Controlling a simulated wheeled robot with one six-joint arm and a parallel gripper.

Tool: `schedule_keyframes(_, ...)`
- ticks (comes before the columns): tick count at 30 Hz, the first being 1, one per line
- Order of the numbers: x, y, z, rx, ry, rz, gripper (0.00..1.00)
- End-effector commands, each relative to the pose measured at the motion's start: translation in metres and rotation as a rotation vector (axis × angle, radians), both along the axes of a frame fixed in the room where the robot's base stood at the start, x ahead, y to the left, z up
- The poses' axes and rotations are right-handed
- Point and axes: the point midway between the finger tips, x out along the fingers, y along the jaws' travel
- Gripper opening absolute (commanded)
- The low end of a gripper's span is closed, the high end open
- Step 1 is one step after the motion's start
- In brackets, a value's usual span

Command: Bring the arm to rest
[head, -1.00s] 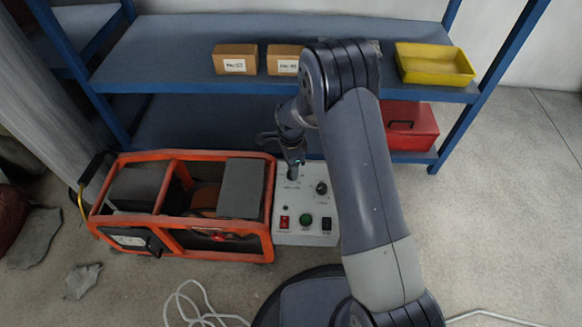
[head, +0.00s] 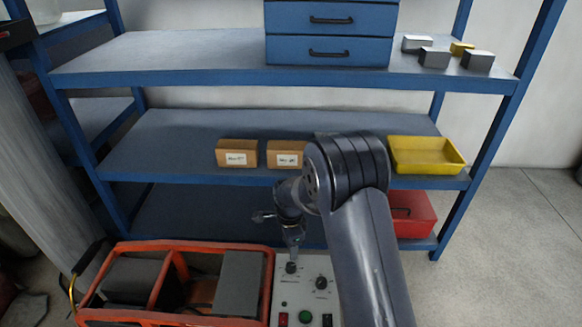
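My arm reaches forward from the bottom of the head view and bends down at its dark elbow. My gripper (head: 291,262) points down over the grey control box (head: 309,275), close above or at its upper left black knob (head: 291,268). I cannot tell if it touches the knob. The fingers are too small to show whether they are open or shut. A second black knob (head: 321,283) is to the right. Red and green buttons show at the bottom edge. My forearm hides the box's right side.
An orange-framed machine (head: 170,246) stands directly left of the control box. Behind is a blue shelf (head: 180,62) with two cardboard boxes (head: 237,153), a yellow tray (head: 427,155), a red case (head: 411,214) and blue drawers (head: 330,35). Floor (head: 530,240) at right is clear.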

Motion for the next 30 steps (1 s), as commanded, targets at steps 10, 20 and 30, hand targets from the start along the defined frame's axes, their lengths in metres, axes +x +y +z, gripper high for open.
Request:
schedule_keyframes(10, -0.001, 0.0, -0.066, -0.001, 0.004, 0.0, 0.51)
schedule_keyframes(20, 0.0, 0.0, -0.101, 0.0, 0.001, 0.021, 0.51)
schedule_keyframes(30, 0.0, 0.0, -0.1, 0.0, 0.001, 0.052, 0.51)
